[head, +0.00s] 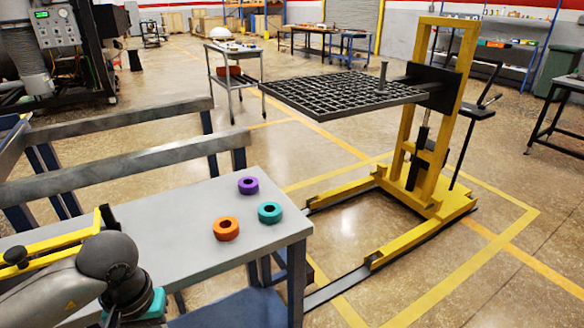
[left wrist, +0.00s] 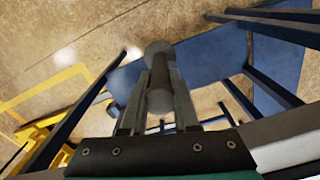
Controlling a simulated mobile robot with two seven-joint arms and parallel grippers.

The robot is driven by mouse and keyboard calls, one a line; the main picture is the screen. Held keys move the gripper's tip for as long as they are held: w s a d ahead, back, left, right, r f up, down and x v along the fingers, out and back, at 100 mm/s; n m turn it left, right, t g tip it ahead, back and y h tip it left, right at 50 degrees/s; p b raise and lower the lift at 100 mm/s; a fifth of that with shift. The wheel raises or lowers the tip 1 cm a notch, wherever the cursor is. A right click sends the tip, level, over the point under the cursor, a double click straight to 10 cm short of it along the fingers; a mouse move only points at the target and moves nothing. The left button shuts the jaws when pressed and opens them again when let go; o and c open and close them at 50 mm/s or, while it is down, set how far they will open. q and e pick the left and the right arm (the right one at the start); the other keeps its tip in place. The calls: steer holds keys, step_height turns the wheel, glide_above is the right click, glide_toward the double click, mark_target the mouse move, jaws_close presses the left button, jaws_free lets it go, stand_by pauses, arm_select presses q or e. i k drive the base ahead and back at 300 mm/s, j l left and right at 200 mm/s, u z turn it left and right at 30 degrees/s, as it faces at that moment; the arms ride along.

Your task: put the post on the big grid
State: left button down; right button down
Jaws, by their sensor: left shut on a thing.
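The big grid (head: 335,95) is a dark lattice plate held level on the yellow lift stand (head: 430,150). One grey post (head: 383,74) stands upright on the grid near its right side. In the left wrist view my left gripper (left wrist: 160,88) is shut on another grey post (left wrist: 158,56), with a finger on each side and a round end beyond the fingertips. In the head view only part of my left arm shows at the lower left; the gripper and held post are out of sight. My right gripper is not in view.
A grey table (head: 180,215) in front carries a purple ring (head: 248,185), an orange ring (head: 226,228) and a teal ring (head: 269,212). Grey rails (head: 130,157) run behind it. A cart (head: 232,80) stands further back. Open floor lies between table and lift.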

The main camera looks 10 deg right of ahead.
mark_target(400, 90)
steer(key=i+l+z, duration=0.15)
steer(key=z, duration=1)
steer(key=i+z, duration=0.7)
steer(key=i+j+z, duration=0.3)
steer(key=i, duration=0.2)
steer(key=l, duration=0.1)
